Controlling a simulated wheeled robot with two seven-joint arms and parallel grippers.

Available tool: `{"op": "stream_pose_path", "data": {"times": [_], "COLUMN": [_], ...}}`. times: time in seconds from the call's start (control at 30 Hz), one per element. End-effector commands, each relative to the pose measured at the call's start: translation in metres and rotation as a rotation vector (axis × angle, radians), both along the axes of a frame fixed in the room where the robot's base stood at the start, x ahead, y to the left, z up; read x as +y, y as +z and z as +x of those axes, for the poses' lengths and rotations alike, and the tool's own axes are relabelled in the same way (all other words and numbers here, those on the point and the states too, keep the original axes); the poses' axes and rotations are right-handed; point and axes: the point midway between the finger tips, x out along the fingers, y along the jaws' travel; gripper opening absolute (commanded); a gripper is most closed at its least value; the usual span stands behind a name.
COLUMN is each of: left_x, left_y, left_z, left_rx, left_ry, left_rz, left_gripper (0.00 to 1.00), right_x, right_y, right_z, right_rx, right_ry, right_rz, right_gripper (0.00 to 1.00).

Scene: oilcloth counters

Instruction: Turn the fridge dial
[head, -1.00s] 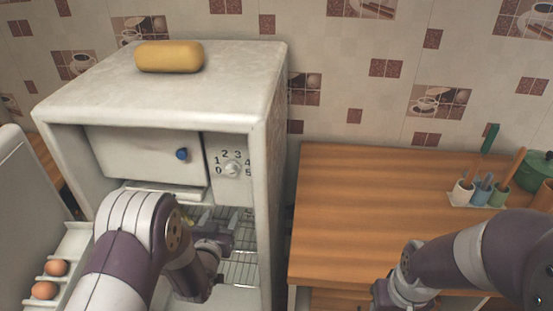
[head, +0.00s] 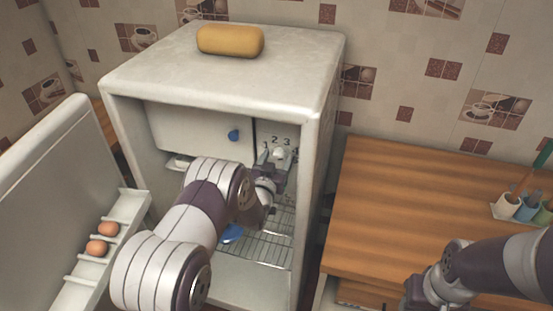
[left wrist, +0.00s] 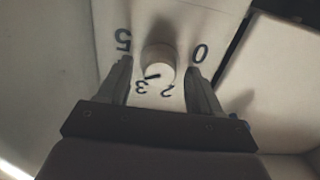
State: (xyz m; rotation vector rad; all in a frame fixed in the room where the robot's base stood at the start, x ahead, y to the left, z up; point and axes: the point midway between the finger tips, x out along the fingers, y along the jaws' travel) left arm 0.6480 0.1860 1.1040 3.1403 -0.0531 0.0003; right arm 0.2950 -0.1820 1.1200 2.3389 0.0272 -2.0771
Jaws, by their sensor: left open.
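The fridge dial (head: 278,153) is a small white round knob on a numbered panel inside the open fridge. It also shows in the left wrist view (left wrist: 159,58), with a dark mark on its rim near the 3 and 2. My left gripper (head: 278,161) is open at the panel. In the left wrist view, its fingers (left wrist: 160,72) stand on either side of the dial, with gaps visible. The 1 and 4 are hidden there by the fingers. My right arm is at the lower right; its fingertips are out of view.
The fridge (head: 325,110) has its door (head: 65,205) open at the left, with eggs (head: 97,247) in its rack. A blue knob (head: 233,135) is on the inner compartment door. A wire shelf (head: 265,248) lies below. A yellow object (head: 230,40) sits on top. The wooden counter (head: 410,205) is largely clear.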

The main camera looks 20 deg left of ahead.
Motion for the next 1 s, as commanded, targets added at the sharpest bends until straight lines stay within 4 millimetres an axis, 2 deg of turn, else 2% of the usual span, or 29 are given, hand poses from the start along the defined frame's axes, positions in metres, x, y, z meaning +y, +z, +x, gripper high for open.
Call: {"op": "stream_pose_path", "data": {"times": [0.1,0.13,0.27,0.3,0.67,1.0], "left_x": [0.000,0.000,0.000,0.000,0.000,0.001], "left_y": [0.000,0.000,0.000,0.000,-0.001,-0.003], "left_z": [0.000,0.000,0.000,0.000,0.000,0.000], "left_rx": [0.000,0.000,0.000,0.000,-0.001,0.004], "left_ry": [0.000,0.000,-0.001,-0.001,0.000,-0.001], "left_rz": [0.000,0.000,0.000,0.000,-0.038,-0.265], "left_gripper": [0.65,0.58,0.16,0.10,0.10,0.10], "right_x": [0.000,0.000,0.000,0.000,0.000,0.000], "right_y": [0.000,0.000,0.000,0.000,-0.006,-0.034], "right_z": [0.000,0.000,0.000,0.000,0.000,0.000], "right_rx": [0.000,0.000,0.000,0.000,0.000,0.000], "right_ry": [0.000,0.000,0.000,0.000,0.000,0.000], "right_rz": [0.000,0.000,0.000,0.000,0.000,0.000], "right_gripper": [0.43,0.43,0.43,0.43,0.43,0.43]}}
